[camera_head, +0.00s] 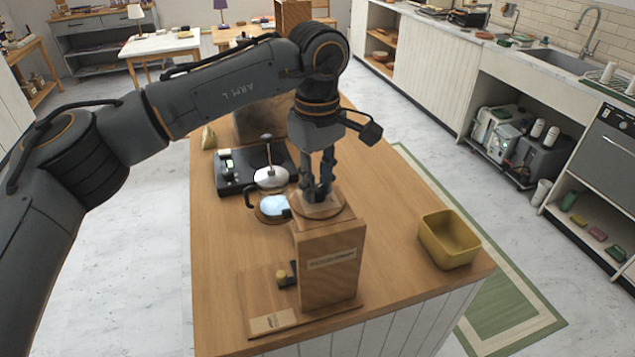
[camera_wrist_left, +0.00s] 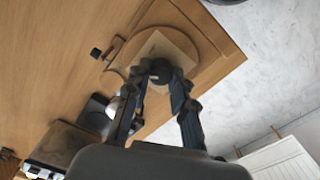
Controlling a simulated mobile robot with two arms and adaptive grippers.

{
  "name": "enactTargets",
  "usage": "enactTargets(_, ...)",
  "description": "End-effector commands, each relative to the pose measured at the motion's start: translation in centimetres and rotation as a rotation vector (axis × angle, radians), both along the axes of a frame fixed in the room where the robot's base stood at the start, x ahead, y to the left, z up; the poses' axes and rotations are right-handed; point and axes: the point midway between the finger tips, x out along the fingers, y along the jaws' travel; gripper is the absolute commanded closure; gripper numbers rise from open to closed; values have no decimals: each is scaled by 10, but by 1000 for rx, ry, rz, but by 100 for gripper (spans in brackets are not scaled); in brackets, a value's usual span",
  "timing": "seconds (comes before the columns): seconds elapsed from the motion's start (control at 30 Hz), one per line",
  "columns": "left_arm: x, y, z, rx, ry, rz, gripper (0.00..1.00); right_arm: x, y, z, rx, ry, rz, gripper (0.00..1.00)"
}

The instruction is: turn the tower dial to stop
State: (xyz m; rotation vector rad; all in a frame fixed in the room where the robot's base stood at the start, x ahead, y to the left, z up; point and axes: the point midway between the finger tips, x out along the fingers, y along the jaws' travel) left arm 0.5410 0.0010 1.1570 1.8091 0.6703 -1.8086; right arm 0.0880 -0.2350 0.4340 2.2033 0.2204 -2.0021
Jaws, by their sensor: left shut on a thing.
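The wooden tower (camera_head: 331,275) stands upright near the front edge of the counter, with a label strip on its front. Its top carries a round wooden disc (camera_head: 342,209) with a paler square plate on it. My left gripper (camera_head: 319,190) points straight down over the tower top, its fingers closed around the dial. In the left wrist view the dial's dark knob (camera_wrist_left: 158,71) shows between the fingertips (camera_wrist_left: 160,84), above the pale plate (camera_wrist_left: 172,47). The fingers hide much of the dial, and I cannot read its setting. My right gripper is not in view.
A yellow bin (camera_head: 448,240) stands right of the tower. A black scale-like device (camera_head: 236,174), a silver-lidded pot (camera_head: 270,178) and a dark-handled round vessel (camera_head: 268,211) stand close behind and left. A small dark knobbed fitting (camera_head: 287,275) sits at the tower's left side.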

Motion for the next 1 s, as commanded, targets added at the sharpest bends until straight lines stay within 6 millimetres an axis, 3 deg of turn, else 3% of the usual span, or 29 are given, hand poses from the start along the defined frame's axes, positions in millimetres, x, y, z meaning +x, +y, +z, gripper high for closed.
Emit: enactTargets(1.0,-1,1,-2,1,0,841,100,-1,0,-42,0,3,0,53)
